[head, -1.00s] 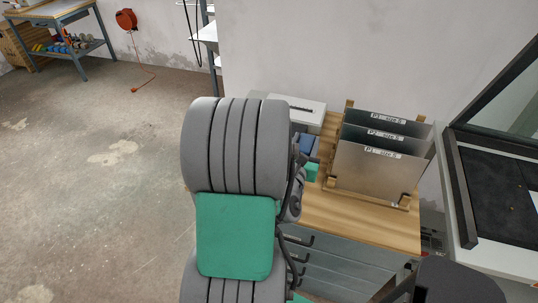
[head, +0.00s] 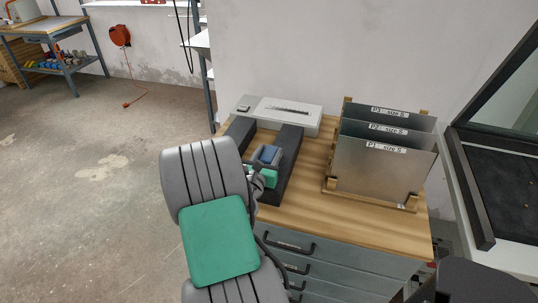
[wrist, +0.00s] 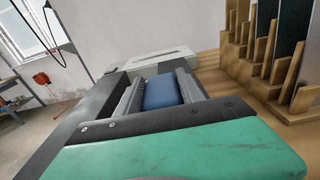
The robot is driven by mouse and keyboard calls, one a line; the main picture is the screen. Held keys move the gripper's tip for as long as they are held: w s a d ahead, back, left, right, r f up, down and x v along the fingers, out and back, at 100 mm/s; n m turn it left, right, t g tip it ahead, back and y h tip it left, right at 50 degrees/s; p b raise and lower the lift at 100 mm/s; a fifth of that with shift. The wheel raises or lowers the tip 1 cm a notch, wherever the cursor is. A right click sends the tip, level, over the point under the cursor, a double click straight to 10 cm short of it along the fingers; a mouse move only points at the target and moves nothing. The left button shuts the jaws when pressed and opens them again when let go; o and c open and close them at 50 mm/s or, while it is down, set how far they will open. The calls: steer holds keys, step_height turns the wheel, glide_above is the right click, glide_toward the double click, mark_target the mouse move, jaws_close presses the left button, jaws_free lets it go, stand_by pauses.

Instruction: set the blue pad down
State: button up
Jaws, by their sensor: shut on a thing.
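The blue pad (head: 267,154) is between the two dark fingers of my gripper (head: 266,133), above the left part of the wooden bench top. In the wrist view the blue pad (wrist: 162,92) sits between the grey inner faces of the fingers, beyond the green gripper body. My gripper (wrist: 152,74) is shut on it. The fingers and gripper body hide the pad's underside, so I cannot tell whether it touches the bench.
A white box with a dark slot (head: 288,113) stands at the bench's back left, just beyond the fingers. A wooden rack holds upright metal plates (head: 382,172) to the right. Bare bench top (head: 310,190) lies between. Drawers with handles are below.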

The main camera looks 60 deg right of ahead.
steer(key=shift+f, duration=0.1)
steer(key=o, duration=1.4)
steer(key=a, duration=0.3)
steer(key=s+a, duration=0.1)
steer(key=a, duration=0.3)
steer(key=a+b, duration=0.1)
steer(key=a, duration=0.3)
steer(key=shift+s+a+r, duration=0.1)
steer(key=shift+s+r, duration=0.25)
steer(key=shift+r, duration=0.05)
steer(key=shift+s+a, duration=0.15)
steer(key=shift+a, duration=0.2)
